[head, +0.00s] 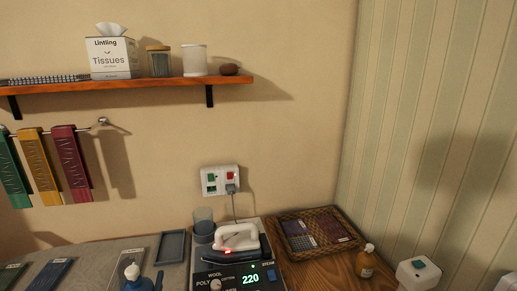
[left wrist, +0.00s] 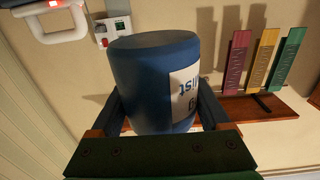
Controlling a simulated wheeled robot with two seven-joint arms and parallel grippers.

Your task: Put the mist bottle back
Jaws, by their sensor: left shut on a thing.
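The mist bottle (left wrist: 152,85) is blue with a white label and fills the middle of the left wrist view, where it appears upside down with its base toward the top. My left gripper (left wrist: 160,118) is shut on it, one finger on each side. In the head view the bottle (head: 138,282) shows at the bottom edge, its white spray top up and its lower part cut off. Most of my left gripper is hidden or out of frame there. My right gripper is in neither view.
An iron (head: 237,238) rests on its station (head: 242,278), whose display reads 220. A wicker tray (head: 336,217), an amber bottle (head: 365,264) and a white box (head: 417,273) stand to the right. An empty grey tray (head: 171,247) lies left. A wall shelf (head: 130,89) is above.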

